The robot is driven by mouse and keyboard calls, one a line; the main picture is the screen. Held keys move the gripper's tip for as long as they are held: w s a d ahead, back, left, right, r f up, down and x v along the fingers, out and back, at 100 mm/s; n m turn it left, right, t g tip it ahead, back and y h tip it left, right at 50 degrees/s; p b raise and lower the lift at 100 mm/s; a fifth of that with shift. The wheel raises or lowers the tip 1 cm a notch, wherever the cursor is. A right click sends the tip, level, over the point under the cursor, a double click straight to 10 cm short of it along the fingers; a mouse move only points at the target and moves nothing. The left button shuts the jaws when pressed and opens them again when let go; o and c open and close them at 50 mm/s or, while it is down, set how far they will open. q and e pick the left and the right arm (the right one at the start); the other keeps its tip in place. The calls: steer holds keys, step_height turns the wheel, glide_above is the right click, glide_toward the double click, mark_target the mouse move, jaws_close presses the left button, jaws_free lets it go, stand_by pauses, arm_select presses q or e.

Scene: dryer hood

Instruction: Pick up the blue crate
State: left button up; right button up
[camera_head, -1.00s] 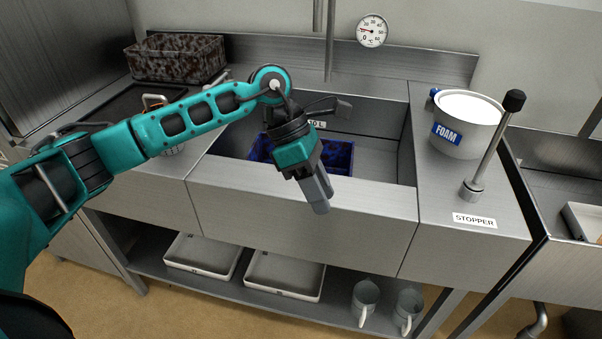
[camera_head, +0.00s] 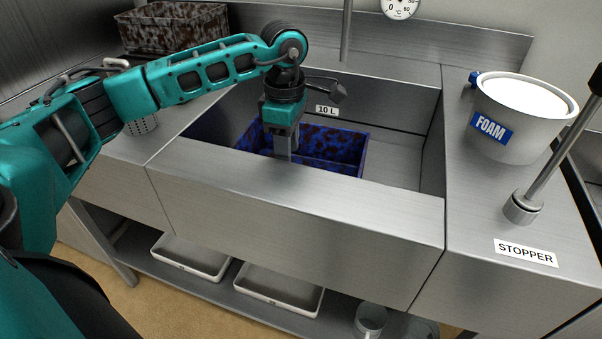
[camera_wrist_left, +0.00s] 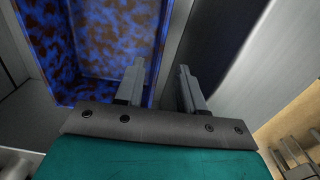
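The blue crate (camera_head: 347,150), blotched with dark brown, sits inside the steel sink basin. Its near side is hidden behind the sink's front wall. My left gripper (camera_head: 284,150) points down over the crate's near side. In the left wrist view its two fingers (camera_wrist_left: 160,88) are apart with nothing held between them. There the crate (camera_wrist_left: 110,40) fills the upper left, and its wall runs close by the left finger. I cannot tell whether they touch. My right gripper is in neither view.
The sink's front rim (camera_head: 300,180) lies just in front of the gripper. A white FOAM bucket (camera_head: 515,120) and the stopper lever (camera_head: 525,205) stand on the right counter. A brown crate (camera_head: 170,28) is at the back left. Trays (camera_head: 270,285) lie on the shelf below.

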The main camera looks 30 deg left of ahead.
arm_select(q)
steer(key=f, duration=0.4)
steer(key=f+b, duration=0.1)
steer(key=f, duration=0.3)
steer(key=shift+a+f, duration=0.2)
steer(key=shift+f, duration=0.15)
steer(key=shift+c, duration=0.4)
jaws_close()
steer(key=shift+r, duration=0.1)
stand_by(0.5)
